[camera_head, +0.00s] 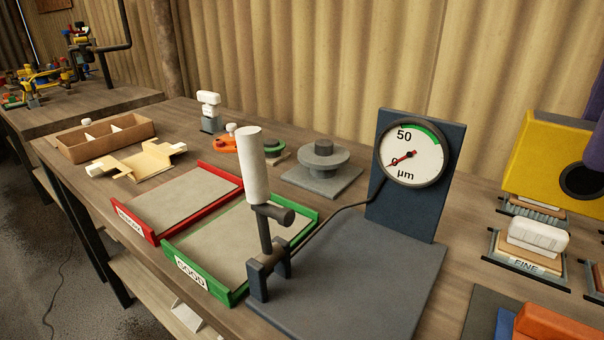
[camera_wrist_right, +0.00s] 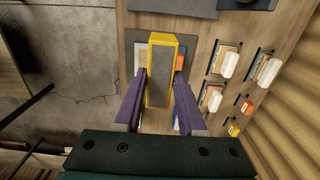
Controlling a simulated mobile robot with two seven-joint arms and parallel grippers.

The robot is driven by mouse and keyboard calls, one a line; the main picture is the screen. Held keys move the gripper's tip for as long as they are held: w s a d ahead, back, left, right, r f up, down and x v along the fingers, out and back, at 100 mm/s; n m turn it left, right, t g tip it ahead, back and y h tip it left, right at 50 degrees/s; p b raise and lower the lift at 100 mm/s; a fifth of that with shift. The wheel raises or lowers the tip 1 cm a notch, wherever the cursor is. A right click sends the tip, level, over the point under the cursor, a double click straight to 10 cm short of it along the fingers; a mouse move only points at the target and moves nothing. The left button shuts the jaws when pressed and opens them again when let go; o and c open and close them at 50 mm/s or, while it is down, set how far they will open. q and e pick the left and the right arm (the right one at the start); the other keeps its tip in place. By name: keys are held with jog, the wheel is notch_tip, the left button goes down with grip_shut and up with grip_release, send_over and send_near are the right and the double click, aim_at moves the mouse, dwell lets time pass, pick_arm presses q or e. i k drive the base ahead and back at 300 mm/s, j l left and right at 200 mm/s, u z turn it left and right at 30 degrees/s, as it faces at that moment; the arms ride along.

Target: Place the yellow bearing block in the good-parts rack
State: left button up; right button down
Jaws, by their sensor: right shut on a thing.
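The yellow bearing block (camera_head: 535,160) is held in the air at the right edge of the head view, above the right part of the bench. A dark round hole shows in its side. My right gripper (camera_head: 594,135) has purple fingers and is shut on the block; most of it is cut off by the frame. In the right wrist view the block (camera_wrist_right: 162,72), yellow around a grey face, sits between the two fingers (camera_wrist_right: 161,84). The green good-parts rack (camera_head: 220,288), labelled GOOD, lies empty left of the gauge stand. My left gripper is not in view.
A dial gauge (camera_head: 413,153) on a dark stand, with a lever and white upright handle (camera_head: 254,165), stands between the block and the green rack. An empty red tray (camera_head: 140,223) adjoins the rack's left side. Abrasive blocks, one labelled FINE (camera_head: 526,265), sit at the right.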

aim_at(244, 234)
jog(key=i+j, duration=0.15)
jog(key=j, duration=0.2)
jog(key=i+j+z, duration=0.1)
jog(key=j, duration=0.2)
jog(key=i+j, duration=0.15)
jog(key=j, duration=0.2)
jog(key=i+j+z, duration=0.1)
jog(key=j, duration=0.25)
jog(key=i+j, duration=0.15)
jog(key=j, duration=0.2)
